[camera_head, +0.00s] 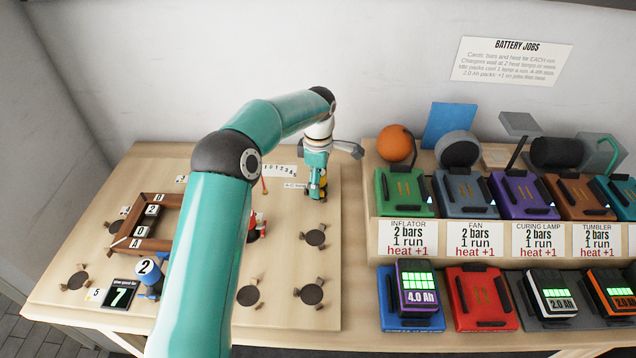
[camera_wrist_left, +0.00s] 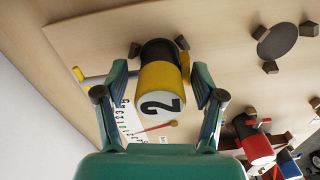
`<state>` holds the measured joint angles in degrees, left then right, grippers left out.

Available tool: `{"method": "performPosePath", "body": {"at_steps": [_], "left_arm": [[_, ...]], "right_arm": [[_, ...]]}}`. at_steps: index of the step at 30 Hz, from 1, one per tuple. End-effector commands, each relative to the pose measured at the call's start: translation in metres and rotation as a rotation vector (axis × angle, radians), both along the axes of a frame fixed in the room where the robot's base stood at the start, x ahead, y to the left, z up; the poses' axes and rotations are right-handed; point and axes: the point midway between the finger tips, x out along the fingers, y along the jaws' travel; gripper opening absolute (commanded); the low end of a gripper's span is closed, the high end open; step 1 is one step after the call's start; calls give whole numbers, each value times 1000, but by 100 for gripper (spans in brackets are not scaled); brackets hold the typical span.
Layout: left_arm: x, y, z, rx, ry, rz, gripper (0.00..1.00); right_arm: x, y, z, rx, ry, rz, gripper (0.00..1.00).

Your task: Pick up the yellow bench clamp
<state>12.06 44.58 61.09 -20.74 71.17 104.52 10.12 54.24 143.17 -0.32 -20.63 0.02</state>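The yellow bench clamp (camera_wrist_left: 160,75) is in the middle of the left wrist view, with a dark part and a white face marked 2. It stands on the pale board, and in the head view only a small yellow part (camera_head: 323,184) shows beside my gripper. My left gripper (camera_wrist_left: 162,82) has its fingers apart, one on each side of the clamp, with gaps visible on both sides. In the head view the left gripper (camera_head: 317,188) is low over the board's back right part. My right gripper is in no view.
A red clamp (camera_wrist_left: 255,145) and a blue clamp (camera_wrist_left: 288,162) stand nearby. Dark round pads (camera_head: 315,235) with small posts dot the board. A wooden frame (camera_head: 150,225) stands at left. Chargers such as the green one (camera_head: 405,193) fill a rack at right.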

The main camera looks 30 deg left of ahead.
Motion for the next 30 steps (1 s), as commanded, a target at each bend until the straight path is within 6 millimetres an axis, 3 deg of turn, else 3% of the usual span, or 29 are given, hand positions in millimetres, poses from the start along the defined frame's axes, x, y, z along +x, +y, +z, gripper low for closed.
{"method": "performPosePath", "body": {"at_steps": [1,11,23,30], "left_arm": [[0,0,0,0,0,0,55],[0,0,0,0,0,-1,0],[1,0,4,0,-3,-1,0],[2,0,26,1,-5,-1,0]], "right_arm": [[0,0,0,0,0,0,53],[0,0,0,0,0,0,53],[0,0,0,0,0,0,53],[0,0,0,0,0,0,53]]}}
